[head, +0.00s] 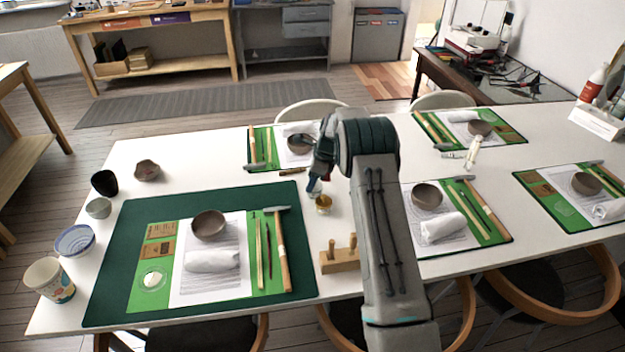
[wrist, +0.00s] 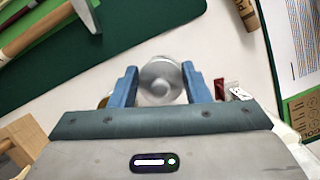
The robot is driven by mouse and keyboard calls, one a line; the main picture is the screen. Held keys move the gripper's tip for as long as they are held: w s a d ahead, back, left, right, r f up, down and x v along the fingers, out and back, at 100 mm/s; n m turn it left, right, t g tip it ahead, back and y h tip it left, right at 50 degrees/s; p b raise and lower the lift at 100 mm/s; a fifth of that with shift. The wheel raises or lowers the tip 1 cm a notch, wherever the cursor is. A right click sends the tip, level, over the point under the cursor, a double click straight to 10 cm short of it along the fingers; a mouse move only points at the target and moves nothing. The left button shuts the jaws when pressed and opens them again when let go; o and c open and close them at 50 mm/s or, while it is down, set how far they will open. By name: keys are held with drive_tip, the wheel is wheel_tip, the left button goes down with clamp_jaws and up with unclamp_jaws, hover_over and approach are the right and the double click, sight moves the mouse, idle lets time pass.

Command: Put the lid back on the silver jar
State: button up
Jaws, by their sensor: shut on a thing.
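My gripper (wrist: 161,86) is shut on a round silver lid (wrist: 161,72) with a small knob in its middle, seen from above between the two blue fingers in the wrist view. In the head view my gripper (head: 315,187) is low over the white table, just behind and left of a small gold jar (head: 323,204). A sliver of gold also shows beside the left finger in the wrist view. I cannot make out the silver jar's body; the lid and fingers may cover it. Whether the lid touches anything below cannot be told.
A dark green mat (head: 120,270) holds a bowl (head: 208,225), a white roll and tools, left of my gripper. A wooden block with pegs (head: 340,260) stands in front. Small red and white items (wrist: 220,88) lie right of the fingers.

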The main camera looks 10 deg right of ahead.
idle(0.3)
drive_tip(key=o, duration=1.5)
drive_tip(key=shift+r+p, duration=2.15)
drive_tip(key=shift+r, duration=1.35)
clamp_jaws()
drive_tip(key=shift+f, duration=0.2)
